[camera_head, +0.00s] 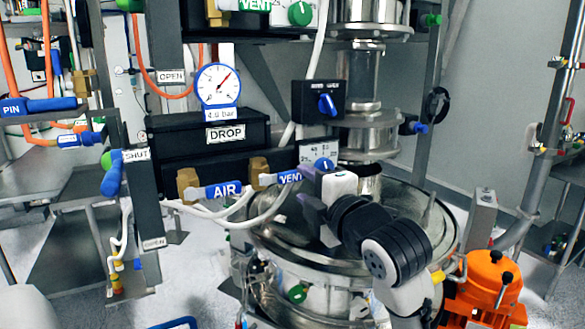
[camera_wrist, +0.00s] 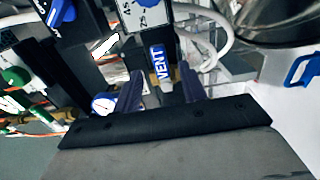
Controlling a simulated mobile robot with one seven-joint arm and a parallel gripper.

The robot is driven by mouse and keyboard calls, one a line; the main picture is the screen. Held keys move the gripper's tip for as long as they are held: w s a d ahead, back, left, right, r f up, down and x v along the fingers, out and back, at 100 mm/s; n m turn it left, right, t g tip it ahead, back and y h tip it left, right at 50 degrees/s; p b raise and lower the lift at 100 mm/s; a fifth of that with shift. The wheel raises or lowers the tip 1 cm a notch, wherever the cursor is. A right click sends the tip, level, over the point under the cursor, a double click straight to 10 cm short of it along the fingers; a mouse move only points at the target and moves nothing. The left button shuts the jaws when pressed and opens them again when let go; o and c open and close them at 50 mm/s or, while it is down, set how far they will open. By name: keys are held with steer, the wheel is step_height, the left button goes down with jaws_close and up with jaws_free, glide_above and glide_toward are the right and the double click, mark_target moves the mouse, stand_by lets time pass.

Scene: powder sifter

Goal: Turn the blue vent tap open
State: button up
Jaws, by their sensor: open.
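The blue vent tap (camera_head: 290,177) is a blue lever lettered VENT on a brass valve body, low on the black panel. In the wrist view the VENT tap (camera_wrist: 157,65) points along the gap between my fingers. My gripper (camera_head: 308,190) is open beside the tap, to its right in the head view. In the wrist view my two dark purple fingers (camera_wrist: 161,72) stand one on each side of the tap's near end, with gaps visible. I cannot tell whether either finger touches it. My gripper partly covers the area right of the tap.
The blue AIR tap (camera_head: 223,190) is close on the left, and a white hose (camera_head: 248,212) loops below. A dial with a blue knob (camera_head: 322,164) sits just above my gripper. The round steel sifter (camera_head: 285,240) stands below my arm. A pressure gauge (camera_head: 218,85) is higher up.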

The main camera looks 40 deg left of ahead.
mark_target(294, 178)
steer(key=p+x, duration=0.1)
steer(key=x, duration=0.5)
steer(key=shift+p, duration=0.35)
steer(key=shift+c, duration=0.3)
jaws_close()
